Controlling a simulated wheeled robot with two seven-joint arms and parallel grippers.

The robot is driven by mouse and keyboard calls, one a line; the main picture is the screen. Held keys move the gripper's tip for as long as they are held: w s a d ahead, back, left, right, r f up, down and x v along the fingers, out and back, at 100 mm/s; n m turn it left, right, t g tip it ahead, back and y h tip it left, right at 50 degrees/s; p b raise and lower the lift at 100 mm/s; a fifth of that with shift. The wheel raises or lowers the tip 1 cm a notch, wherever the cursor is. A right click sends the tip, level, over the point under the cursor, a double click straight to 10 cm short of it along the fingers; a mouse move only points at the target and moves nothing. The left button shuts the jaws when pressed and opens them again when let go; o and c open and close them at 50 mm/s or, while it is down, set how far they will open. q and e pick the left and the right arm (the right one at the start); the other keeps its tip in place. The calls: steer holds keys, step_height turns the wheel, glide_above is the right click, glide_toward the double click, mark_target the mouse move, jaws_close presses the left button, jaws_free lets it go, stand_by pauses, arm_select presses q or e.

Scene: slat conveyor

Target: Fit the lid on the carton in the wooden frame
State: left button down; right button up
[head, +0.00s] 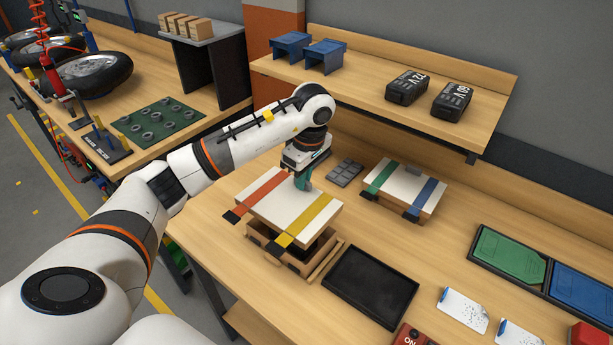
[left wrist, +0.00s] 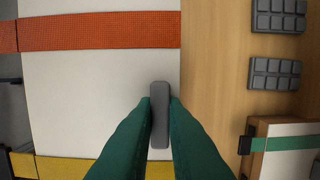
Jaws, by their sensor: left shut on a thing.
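The white lid (head: 287,205) has an orange-red strap and a yellow strap hanging past its edges. My left gripper (head: 303,182) is shut on the lid's grey handle, which shows between the green fingers in the left wrist view (left wrist: 159,115). The lid is held above the carton in the wooden frame (head: 276,250), with a dark gap showing between them. The lid hides most of the carton and frame; only the front side and right corner show. My right gripper is in neither view.
A closed carton (head: 400,195) with green and blue straps stands to the right, with a grey pad (head: 345,173) beside it. A black tray (head: 369,287) lies in front. White cards (head: 463,310) and green and blue bins (head: 508,257) lie further right. A shelf (head: 375,75) stands behind.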

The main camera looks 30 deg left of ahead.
arm_select(q)
steer(key=shift+f, duration=0.5)
steer(key=shift+f+b, duration=0.35)
steer(key=shift+b, duration=0.05)
steer(key=shift+d+f+b, duration=0.2)
steer(key=shift+f+b, duration=0.3)
steer(key=shift+f, duration=0.35)
steer(key=shift+f+b, duration=0.55)
steer(key=shift+f, duration=0.4)
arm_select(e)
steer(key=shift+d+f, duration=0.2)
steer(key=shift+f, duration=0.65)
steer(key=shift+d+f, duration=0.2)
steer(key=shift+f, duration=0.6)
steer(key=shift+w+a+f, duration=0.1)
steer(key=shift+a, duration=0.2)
arm_select(q)
steer(key=shift+f, duration=0.2)
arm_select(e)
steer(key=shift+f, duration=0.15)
